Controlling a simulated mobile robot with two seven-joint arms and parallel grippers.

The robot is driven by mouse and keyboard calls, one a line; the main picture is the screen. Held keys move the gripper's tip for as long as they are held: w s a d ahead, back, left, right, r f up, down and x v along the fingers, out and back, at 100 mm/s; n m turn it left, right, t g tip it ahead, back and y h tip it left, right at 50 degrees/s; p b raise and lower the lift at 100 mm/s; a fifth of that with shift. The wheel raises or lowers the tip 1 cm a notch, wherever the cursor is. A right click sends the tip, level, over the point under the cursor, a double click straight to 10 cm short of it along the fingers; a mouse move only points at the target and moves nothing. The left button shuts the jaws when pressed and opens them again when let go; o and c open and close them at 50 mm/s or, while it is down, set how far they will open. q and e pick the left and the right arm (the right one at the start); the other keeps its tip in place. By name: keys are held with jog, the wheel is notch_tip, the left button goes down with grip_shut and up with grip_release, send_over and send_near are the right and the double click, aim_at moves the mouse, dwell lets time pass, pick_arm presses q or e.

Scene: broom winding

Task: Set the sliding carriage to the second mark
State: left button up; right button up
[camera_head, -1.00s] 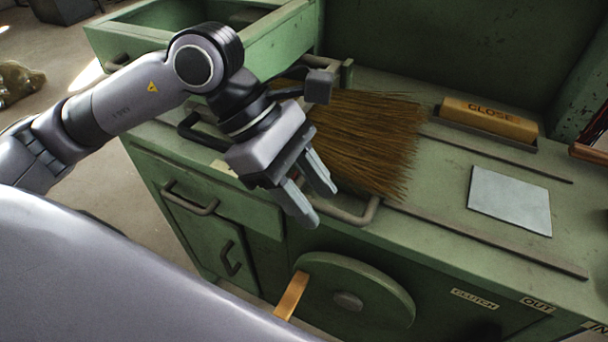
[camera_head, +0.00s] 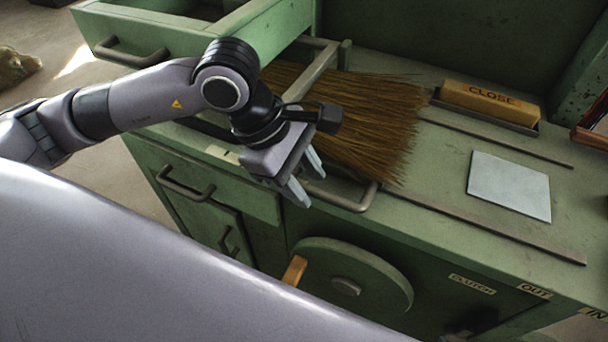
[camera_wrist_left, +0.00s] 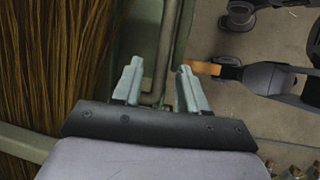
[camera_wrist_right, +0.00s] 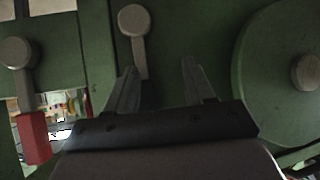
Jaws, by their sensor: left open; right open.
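The sliding carriage appears to be the green frame with a grey bar handle (camera_head: 342,196) at the counter's front edge, beside the broom bristles (camera_head: 365,120). My left gripper (camera_head: 312,190) is open over the front edge, at the left part of this handle. In the left wrist view a grey bar (camera_wrist_left: 166,45) runs between and beyond its open fingers (camera_wrist_left: 160,68), which are not closed on it. A pale label (camera_head: 224,154) on the edge is partly hidden by my arm; I see no clear second mark. My right gripper (camera_wrist_right: 160,68) is open and empty near a round-ended lever (camera_wrist_right: 135,28).
Rails (camera_head: 490,228) run rightward along the counter. A grey plate (camera_head: 510,185) and a yellow CLOSE block (camera_head: 490,100) lie there. Below is a green wheel (camera_head: 365,268) with a wooden crank grip (camera_head: 293,270). An open drawer (camera_head: 265,25) stands at the back left.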

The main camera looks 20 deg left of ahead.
pick_arm(q)
grip_shut()
jog(key=shift+a+f, duration=0.1)
jog(key=shift+a, duration=0.1)
jog(key=a+b, duration=0.2)
jog(key=a, duration=0.1)
jog(key=shift+a, duration=0.3)
jog(key=shift+w, duration=0.1)
grip_release()
